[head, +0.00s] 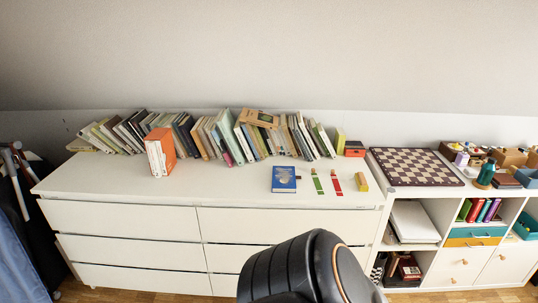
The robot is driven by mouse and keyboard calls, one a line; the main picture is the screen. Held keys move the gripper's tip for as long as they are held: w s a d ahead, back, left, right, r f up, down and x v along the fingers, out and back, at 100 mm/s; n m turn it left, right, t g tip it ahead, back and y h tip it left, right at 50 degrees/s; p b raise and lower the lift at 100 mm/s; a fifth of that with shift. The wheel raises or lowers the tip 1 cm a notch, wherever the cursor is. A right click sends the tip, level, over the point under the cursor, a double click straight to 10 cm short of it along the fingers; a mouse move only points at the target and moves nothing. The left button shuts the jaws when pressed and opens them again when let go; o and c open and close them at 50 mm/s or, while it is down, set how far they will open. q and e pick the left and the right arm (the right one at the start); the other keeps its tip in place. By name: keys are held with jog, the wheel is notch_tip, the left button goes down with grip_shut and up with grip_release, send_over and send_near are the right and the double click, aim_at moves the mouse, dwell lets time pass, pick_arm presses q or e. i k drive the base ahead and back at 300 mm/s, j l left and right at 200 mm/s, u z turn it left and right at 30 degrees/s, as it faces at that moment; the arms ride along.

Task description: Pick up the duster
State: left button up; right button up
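I cannot make out a duster for certain in the head view. A blue book (284,179) lies flat on the white dresser top (230,186). To its right lie a slim green item (318,185), a slim red item (337,184) and a small yellow block (361,182); they are too small to identify. Neither gripper is in view. A dark, rounded part of my own arm fills the bottom centre and hides part of the dresser front.
The dresser drawers (128,219) look shut. A chessboard (416,168) lies on the shelf unit at right, beside small boxes. The dresser's front left top is clear.

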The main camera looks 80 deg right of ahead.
aim_at(360, 178)
jog(key=z, duration=3.05)
